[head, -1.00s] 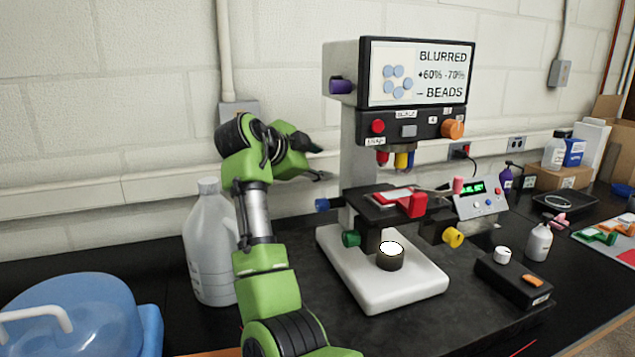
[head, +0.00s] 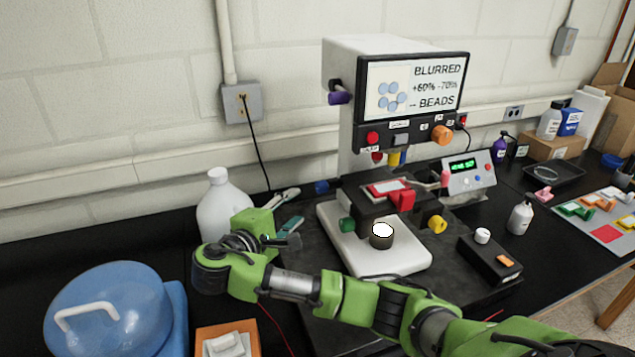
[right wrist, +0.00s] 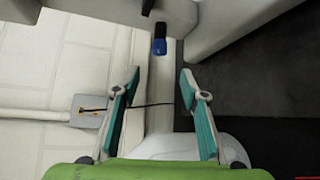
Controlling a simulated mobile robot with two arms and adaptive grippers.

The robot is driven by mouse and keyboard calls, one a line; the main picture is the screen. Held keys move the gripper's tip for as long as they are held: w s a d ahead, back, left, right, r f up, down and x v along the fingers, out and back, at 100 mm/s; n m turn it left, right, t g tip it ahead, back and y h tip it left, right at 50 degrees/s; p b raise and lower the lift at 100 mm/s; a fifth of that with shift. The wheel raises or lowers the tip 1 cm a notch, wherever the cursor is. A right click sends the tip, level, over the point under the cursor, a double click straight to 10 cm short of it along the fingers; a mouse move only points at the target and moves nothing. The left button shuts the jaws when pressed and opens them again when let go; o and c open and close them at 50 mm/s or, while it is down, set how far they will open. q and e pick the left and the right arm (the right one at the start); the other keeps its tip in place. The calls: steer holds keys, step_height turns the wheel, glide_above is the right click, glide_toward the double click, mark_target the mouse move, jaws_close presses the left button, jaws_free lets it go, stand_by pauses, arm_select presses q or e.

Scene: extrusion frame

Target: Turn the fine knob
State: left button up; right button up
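The microscope (head: 385,265) has several coloured knobs, and I see no label that tells which is the fine knob. A blue knob (head: 322,187) and a green knob (head: 347,225) are on its left side, and a yellow knob (head: 437,224) is on the right. The screen (head: 412,87) reads "BLURRED" and "BEADS". My right gripper (head: 292,215) is open and empty, left of the blue and green knobs. In the right wrist view, the blue knob (right wrist: 159,47) lies beyond the open fingertips (right wrist: 160,76), not touched. My left gripper is out of view.
A white jug (head: 220,208) stands just behind and left of my right gripper. A blue lidded container (head: 110,310) is at the front left. A black box (head: 488,262) with a white knob and a control box (head: 468,172) stand right of the microscope.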

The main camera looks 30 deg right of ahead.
mark_target(318, 190)
steer(key=p+x, duration=0.3)
steer(key=x, duration=0.9)
steer(key=shift+w+d+p, duration=0.3)
steer(key=shift+p, duration=0.05)
steer(key=shift+w+d+f, duration=0.2)
steer(key=shift+d+f, duration=0.05)
steer(key=shift+d, duration=0.1)
steer(key=c, duration=1.1)
